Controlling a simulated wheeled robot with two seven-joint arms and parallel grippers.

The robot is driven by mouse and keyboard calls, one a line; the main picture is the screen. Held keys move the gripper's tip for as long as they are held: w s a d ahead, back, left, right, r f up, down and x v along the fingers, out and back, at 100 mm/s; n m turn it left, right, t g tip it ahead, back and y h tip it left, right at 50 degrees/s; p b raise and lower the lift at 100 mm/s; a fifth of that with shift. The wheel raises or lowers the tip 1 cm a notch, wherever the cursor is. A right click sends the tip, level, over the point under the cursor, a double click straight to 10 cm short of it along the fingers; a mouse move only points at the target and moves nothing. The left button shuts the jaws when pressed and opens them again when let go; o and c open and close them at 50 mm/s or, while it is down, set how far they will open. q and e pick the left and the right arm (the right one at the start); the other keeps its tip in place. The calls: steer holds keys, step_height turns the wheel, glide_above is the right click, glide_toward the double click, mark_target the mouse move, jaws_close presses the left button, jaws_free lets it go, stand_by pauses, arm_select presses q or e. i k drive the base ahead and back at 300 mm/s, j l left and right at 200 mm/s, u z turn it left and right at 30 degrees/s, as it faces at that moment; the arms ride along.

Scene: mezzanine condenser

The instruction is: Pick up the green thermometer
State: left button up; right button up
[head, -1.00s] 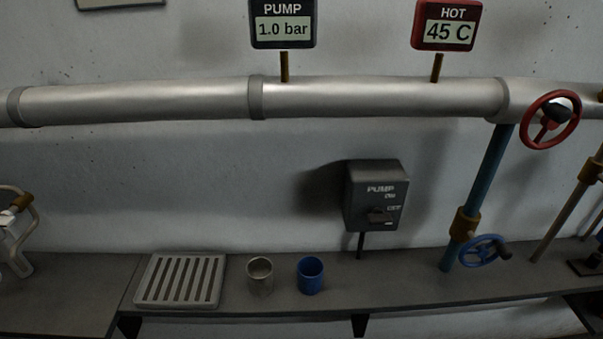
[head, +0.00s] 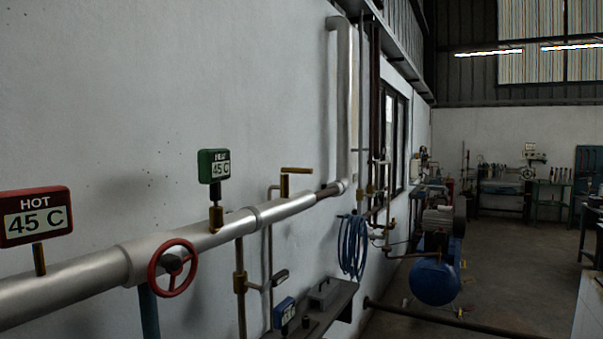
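The green thermometer (head: 213,166) stands upright in a brass fitting (head: 216,217) on top of the silver pipe, left of the middle of the head view. Its small display seems to read 45 C, with a blurred word above it. Neither of my grippers is in view.
The silver pipe (head: 88,276) runs along the white wall. It carries a red display marked HOT 45 C (head: 35,216) and a red handwheel (head: 173,268). A dark shelf (head: 338,302) holds a blue-topped device (head: 285,312). A blue hose (head: 352,247) hangs beyond. Open floor lies at right.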

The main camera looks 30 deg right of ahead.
mark_target(214, 165)
steer(key=z, duration=0.6)
steer(key=u, duration=0.45)
steer(key=i+l+u, duration=0.1)
steer(key=l+u, duration=0.25)
steer(key=i+l+u, duration=0.1)
steer(key=u, duration=0.3)
steer(key=l+u, duration=0.35)
